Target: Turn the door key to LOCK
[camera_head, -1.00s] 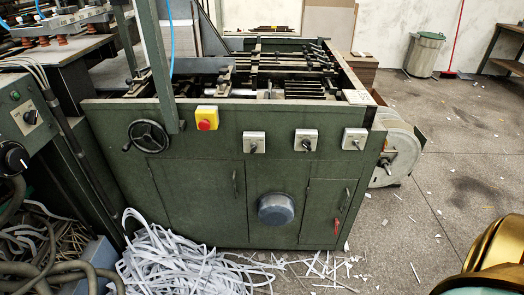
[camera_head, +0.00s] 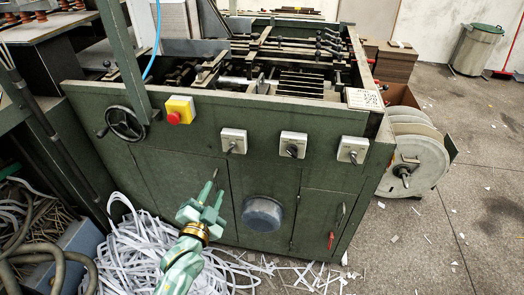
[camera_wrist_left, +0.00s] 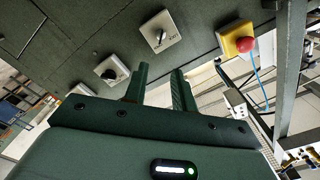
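The green machine (camera_head: 180,185) has a small door (camera_head: 322,222) at its lower right. A red item (camera_head: 331,241), perhaps the door key or its tag, hangs on that door below a dark handle (camera_head: 343,211). It is too small to read its turn position or any LOCK mark. My left gripper (camera_head: 212,188) is in front of the machine's left door, well left of the red item, with its fingers pointing up. In the left wrist view its two fingers (camera_wrist_left: 160,88) stand apart with nothing between them. My right gripper is not in view.
Three rotary switches (camera_head: 233,141) line the front panel, with a red emergency stop (camera_head: 179,110) and a handwheel (camera_head: 126,123) to their left. A round blue-grey bowl shape (camera_head: 262,214) sticks out between the doors. Paper strips (camera_head: 140,250) heap on the floor at left.

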